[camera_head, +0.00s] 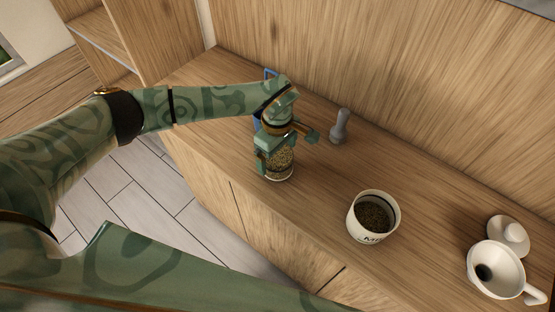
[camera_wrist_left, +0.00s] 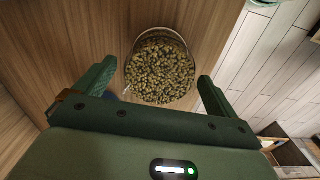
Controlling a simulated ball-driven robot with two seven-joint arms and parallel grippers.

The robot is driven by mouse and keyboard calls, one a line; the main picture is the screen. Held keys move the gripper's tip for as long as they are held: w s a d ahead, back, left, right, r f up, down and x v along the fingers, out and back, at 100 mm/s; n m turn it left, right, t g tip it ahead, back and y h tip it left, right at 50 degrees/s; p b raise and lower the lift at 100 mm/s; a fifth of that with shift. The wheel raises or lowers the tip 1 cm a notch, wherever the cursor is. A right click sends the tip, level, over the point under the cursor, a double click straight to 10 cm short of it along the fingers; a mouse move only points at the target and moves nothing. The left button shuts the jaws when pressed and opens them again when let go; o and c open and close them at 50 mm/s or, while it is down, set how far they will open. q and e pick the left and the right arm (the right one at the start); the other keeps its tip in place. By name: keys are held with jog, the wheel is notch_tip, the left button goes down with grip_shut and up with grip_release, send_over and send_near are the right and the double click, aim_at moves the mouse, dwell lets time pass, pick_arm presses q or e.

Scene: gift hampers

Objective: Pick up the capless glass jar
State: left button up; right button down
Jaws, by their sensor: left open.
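The capless glass jar (camera_head: 279,163) stands upright on the wooden counter, filled with small greenish-brown bits. My left gripper (camera_head: 287,147) is above and around its upper part in the head view and hides its rim. In the left wrist view the jar's open mouth (camera_wrist_left: 160,68) faces the camera. The left gripper (camera_wrist_left: 152,84) is open, with one finger on each side of the jar. Gaps show between the fingers and the glass. My right gripper is in neither view.
A white labelled canister (camera_head: 359,225) with dark contents stands to the right. A grey pestle-like object (camera_head: 340,127) stands behind. A white teapot (camera_head: 496,277) and its lid (camera_head: 509,236) are at far right. A blue object (camera_head: 257,121) is partly hidden behind my left gripper. The counter's front edge is close to the jar.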

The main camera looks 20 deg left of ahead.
pick_arm(q)
jog(key=shift+f, duration=0.7)
jog(key=c, duration=1.1)
jog(key=shift+c, duration=0.2)
jog(key=shift+r, duration=0.2)
jog(key=shift+w+r, duration=0.1)
jog(key=shift+r, duration=1.05)
jog(key=shift+s+d+r+p, duration=0.1)
jog(key=shift+s+r+p, duration=0.05)
jog(key=shift+s+r, duration=1.9)
jog(key=shift+s+d+r+p, duration=0.1)
jog(key=shift+s+r, duration=1.3)
jog(key=shift+s, duration=1.25)
jog(key=shift+s+r+p, duration=0.15)
jog(key=shift+s+r, duration=1.6)
jog(key=shift+s, duration=0.6)
